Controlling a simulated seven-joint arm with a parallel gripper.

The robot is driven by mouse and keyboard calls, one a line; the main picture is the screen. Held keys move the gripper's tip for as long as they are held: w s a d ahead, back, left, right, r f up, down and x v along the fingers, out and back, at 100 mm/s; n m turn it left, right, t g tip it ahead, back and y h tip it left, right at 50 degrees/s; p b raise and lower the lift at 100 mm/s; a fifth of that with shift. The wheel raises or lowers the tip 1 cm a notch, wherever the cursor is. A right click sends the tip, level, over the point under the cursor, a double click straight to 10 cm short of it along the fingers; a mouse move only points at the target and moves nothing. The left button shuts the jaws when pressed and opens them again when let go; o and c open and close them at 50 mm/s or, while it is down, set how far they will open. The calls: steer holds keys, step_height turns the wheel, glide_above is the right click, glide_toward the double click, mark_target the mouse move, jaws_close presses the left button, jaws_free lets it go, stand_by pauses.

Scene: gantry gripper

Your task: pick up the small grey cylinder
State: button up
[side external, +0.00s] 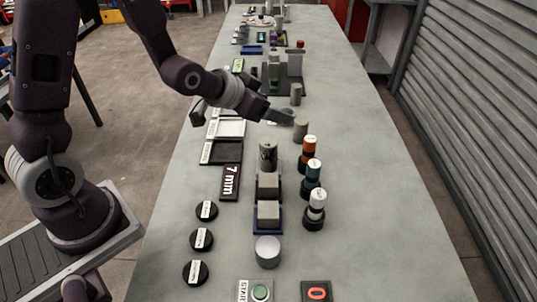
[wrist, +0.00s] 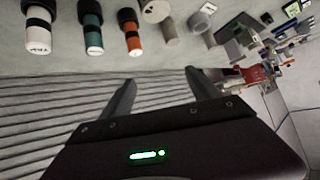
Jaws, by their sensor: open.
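Several plain grey cylinders are in view, and I cannot tell for sure which one the task means. One grey cylinder (side external: 300,131) stands upright just behind the orange-topped bottle; a second grey cylinder (side external: 296,94) stands farther back. Both appear at the top of the wrist view, the nearer one (wrist: 166,22) and the farther one (wrist: 199,21). A wider pale grey cylinder (side external: 267,251) stands near the front. My gripper (side external: 283,117) is beside the nearer cylinder, its fingertips close to it; contact cannot be told. In the wrist view my gripper (wrist: 165,84) has its fingers apart, with nothing between them.
Orange (side external: 309,150), teal (side external: 314,174) and white (side external: 316,204) topped bottles line the right of the bench. Grey blocks (side external: 268,214) stand left of them. Black discs (side external: 202,239) lie at left. The bench's right strip (side external: 385,190) is clear; a ribbed shutter (side external: 475,120) stands beyond.

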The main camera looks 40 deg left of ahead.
steer(key=t, duration=0.2)
glide_above(262, 153)
steer(key=w+d, duration=0.2)
steer(key=w, duration=0.1)
steer(key=shift+n, duration=0.3)
step_height(262, 153, down, 8)
steer(key=shift+s+a+f, duration=0.15)
steer(key=shift+f, duration=0.05)
steer(key=s+f, duration=0.1)
steer(key=f, duration=0.1)
steer(key=s+a+f+n+t+y, duration=0.1)
steer(key=f, duration=0.1)
steer(key=s+f+n, duration=0.1)
steer(key=f, duration=0.1)
steer(key=shift+s+a+f+y, duration=0.2)
steer(key=shift+s+a+y, duration=0.1)
steer(key=shift+a, duration=0.05)
steer(key=shift+s+f, duration=0.15)
steer(key=shift+f, duration=0.15)
steer(key=shift+d+f, duration=0.2)
steer(key=shift+f, duration=0.05)
steer(key=shift+w+f, duration=0.1)
steer(key=shift+w, duration=0.3)
steer(key=shift+w+a, duration=0.25)
steer(key=shift+w, duration=0.2)
steer(key=x, duration=0.5)
steer(key=shift+w, duration=0.15)
jaws_close()
